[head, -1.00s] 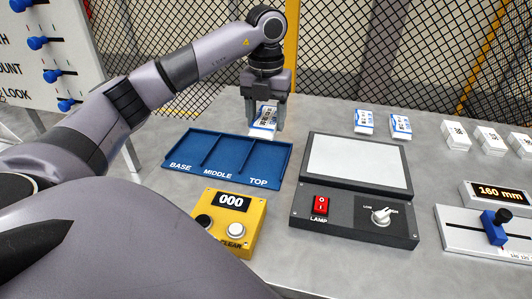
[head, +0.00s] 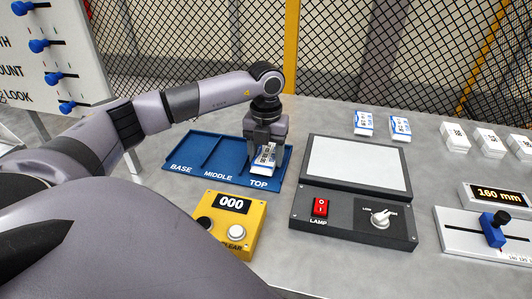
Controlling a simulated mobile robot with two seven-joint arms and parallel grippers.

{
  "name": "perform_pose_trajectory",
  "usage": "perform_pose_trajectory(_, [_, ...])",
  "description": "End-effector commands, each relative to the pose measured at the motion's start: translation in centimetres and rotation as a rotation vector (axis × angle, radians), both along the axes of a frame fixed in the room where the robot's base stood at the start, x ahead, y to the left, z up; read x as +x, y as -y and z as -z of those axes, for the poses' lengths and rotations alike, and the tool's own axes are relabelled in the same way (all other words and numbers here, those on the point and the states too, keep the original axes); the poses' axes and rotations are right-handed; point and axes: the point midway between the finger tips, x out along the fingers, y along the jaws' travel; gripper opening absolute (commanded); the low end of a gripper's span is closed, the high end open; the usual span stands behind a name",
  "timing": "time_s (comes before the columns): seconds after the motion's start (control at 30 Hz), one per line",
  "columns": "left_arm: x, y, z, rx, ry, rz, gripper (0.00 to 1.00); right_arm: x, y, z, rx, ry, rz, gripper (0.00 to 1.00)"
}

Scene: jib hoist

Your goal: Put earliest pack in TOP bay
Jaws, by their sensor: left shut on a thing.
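My left gripper (head: 264,160) points down and is shut on a white and blue pack (head: 264,161). The pack is at the TOP bay, the right end of the blue tray (head: 179,171) marked BASE, MIDDLE and TOP. I cannot tell whether the pack touches the tray floor. The BASE and MIDDLE bays look empty. Two more white and blue packs, one on the left (head: 363,123) and one on the right (head: 400,128), lie at the back of the table. Their print is too small to read. My right gripper is not in view.
A grey lamp panel (head: 357,163) with a red switch (head: 320,207) stands right of the tray. A yellow counter (head: 233,220) reading 000 stands in front of it. Several white packs (head: 454,137) and a slide gauge (head: 485,236), with a 160 mm display (head: 497,195), are at right.

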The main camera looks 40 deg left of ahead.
Motion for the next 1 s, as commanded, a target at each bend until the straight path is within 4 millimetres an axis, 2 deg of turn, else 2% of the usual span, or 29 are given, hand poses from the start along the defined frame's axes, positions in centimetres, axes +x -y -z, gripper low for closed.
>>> perform_pose_trajectory(0.07, [0.0, 0.0, 0.3, 0.000, 0.000, 0.000, 0.28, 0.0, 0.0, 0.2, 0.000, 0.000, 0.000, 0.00])
perform_pose_trajectory(0.1, [0.0, 0.0, 0.3, -0.001, 0.000, 0.000, 0.68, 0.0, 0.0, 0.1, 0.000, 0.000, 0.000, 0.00])
perform_pose_trajectory(0.37, [0.0, 0.0, 0.2, 0.000, 0.000, 0.000, 0.69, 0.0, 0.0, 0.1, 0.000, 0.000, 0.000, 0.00])
perform_pose_trajectory(0.53, [0.1, 0.0, -0.7, -0.001, 0.003, 0.000, 0.69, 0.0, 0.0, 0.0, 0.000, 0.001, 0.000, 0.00])
perform_pose_trajectory(0.67, [0.1, 0.1, -2.9, -0.002, 0.005, 0.001, 0.69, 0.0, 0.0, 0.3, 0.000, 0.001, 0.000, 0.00])
perform_pose_trajectory(1.0, [0.1, 0.1, -9.9, -0.001, 0.005, 0.000, 0.69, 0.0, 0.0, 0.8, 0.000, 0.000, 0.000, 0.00])
